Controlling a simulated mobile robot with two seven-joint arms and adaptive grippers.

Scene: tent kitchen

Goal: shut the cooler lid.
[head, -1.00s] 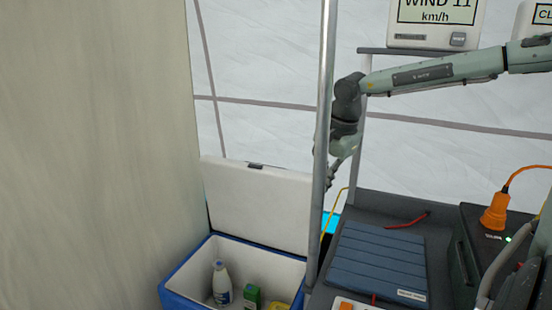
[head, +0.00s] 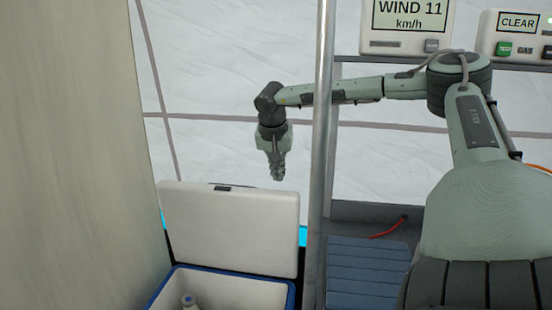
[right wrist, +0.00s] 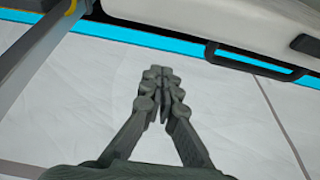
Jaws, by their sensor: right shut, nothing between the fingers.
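The cooler (head: 240,285) stands at the bottom of the head view, a white box with a blue rim, cut off by the frame edge. Its white lid (head: 230,228) stands open, raised at the back, with a dark latch (head: 223,188) on its top edge. In the right wrist view the lid (right wrist: 290,18) and its dark latch or handle (right wrist: 230,62) show at the top right. My right gripper (head: 277,178) points down, shut and empty, just above and apparently behind the lid's top edge; it also shows in the right wrist view (right wrist: 160,75). My left gripper is out of view.
A metal pole (head: 321,140) stands right of the cooler, in front of my right arm. A dark counter with a blue ridged pad (head: 365,270) lies right of it. A beige wall (head: 70,150) closes the left side.

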